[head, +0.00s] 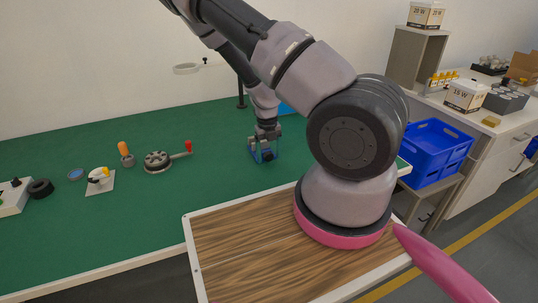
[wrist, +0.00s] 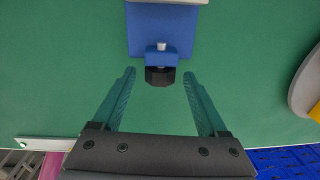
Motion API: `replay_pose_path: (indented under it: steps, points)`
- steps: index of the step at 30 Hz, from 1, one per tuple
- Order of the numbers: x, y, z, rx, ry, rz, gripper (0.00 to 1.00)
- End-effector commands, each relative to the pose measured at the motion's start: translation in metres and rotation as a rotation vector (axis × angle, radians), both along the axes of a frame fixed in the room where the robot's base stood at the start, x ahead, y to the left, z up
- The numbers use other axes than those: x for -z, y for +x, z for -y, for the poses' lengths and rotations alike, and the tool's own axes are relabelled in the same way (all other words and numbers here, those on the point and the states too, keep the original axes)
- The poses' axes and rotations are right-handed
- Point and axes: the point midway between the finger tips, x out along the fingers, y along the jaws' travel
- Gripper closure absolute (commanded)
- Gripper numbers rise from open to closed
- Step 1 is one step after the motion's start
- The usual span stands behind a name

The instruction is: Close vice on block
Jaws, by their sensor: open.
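A blue vice (head: 254,153) stands on the green bench, partly hidden by my gripper. The wrist view shows its blue body (wrist: 163,32) at the top, with a short metal screw and a black knob (wrist: 160,76) on the near side. My gripper (wrist: 160,75) is open and empty. The knob appears between its fingertips, with a gap on both sides. In the head view my gripper (head: 265,150) is lowered at the vice. A pale strip (wrist: 170,2) is cut off by the wrist view's top edge. I cannot make out the block.
A round fixture with a red-knobbed lever (head: 158,161), an orange-handled tool (head: 126,154) and a small white plate (head: 100,184) are on the bench to the left. A blue crate (head: 435,150) stands right of my arm. The bench between fixture and vice is clear.

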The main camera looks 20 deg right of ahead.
Motion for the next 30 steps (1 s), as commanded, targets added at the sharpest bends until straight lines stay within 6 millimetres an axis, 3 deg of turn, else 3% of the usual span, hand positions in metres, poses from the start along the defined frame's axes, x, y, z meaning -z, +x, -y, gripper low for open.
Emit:
replay_pose_path:
  steps: [5,6,12,20,30]
  points:
    - [0.0,0.0001,-0.0001,-0.001,0.0,0.0,0.24]
    - [0.0,0.0,-0.0001,-0.001,0.0,0.0,0.28]
    - [-0.0002,-0.0001,-0.0002,-0.001,0.0,0.0,1.0]
    - [-0.0005,0.0001,0.0009,0.002,0.025,0.0,1.0]
    - [-0.0008,0.0001,0.0058,0.007,0.218,0.003,1.0]
